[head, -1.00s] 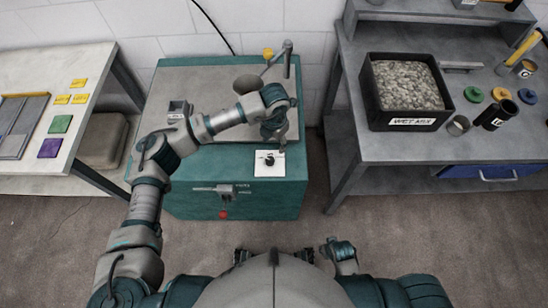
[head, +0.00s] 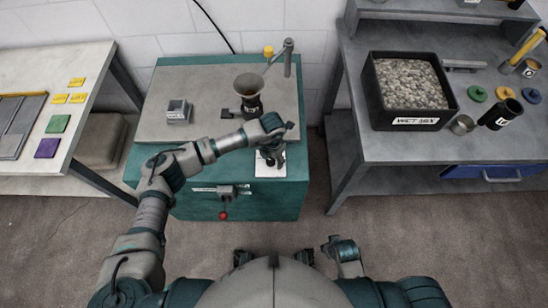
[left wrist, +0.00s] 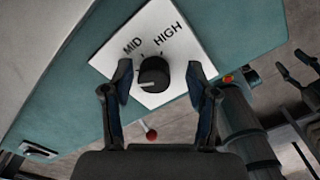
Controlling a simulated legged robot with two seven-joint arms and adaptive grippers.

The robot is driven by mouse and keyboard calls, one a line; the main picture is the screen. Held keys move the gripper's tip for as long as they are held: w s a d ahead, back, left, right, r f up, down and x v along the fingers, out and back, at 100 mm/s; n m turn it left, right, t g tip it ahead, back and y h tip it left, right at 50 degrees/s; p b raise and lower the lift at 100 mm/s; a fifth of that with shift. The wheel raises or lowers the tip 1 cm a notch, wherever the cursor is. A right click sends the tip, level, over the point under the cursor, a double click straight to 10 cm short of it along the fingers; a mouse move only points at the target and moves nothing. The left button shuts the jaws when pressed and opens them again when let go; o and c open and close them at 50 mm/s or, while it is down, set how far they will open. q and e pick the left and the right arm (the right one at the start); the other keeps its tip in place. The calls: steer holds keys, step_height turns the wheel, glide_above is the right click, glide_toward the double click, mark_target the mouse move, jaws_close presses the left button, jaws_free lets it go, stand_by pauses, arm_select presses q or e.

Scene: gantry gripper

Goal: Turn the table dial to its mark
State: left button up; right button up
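The dial (left wrist: 153,74) is a round black knob on a white plate (left wrist: 178,50) marked MID and HIGH. A pale line shows on its lower part, on the side away from the labels. My left gripper (left wrist: 158,78) is open, with one finger on each side of the knob; I cannot tell whether they touch it. In the head view my left gripper (head: 270,152) is over the white plate (head: 264,171) at the front right of the teal cabinet and mostly hides the dial. My right arm's end (head: 341,250) is low at the front, its fingers unclear.
The cabinet top (head: 200,84) carries a funnel (head: 248,84), a small grey block (head: 178,111) and a post with a handle (head: 287,58). A lever with a red ball (head: 223,215) is on its front. Benches stand left and right, the right with a gravel bin (head: 408,122).

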arm_select(q)
steer(key=shift+a, duration=0.75)
steer(key=c, duration=0.8)
steer(key=shift+a, duration=0.1)
jaws_close()
steer(key=shift+d+r, duration=0.1)
steer(key=shift+d, duration=0.4)
steer(key=shift+w, duration=0.1)
arm_select(e)
steer(key=shift+a+r, duration=0.15)
steer(key=shift+a, duration=0.1)
arm_select(q)
steer(key=shift+a, duration=0.2)
arm_select(e)
steer(key=shift+s+a, duration=0.1)
steer(key=shift+a, duration=0.1)
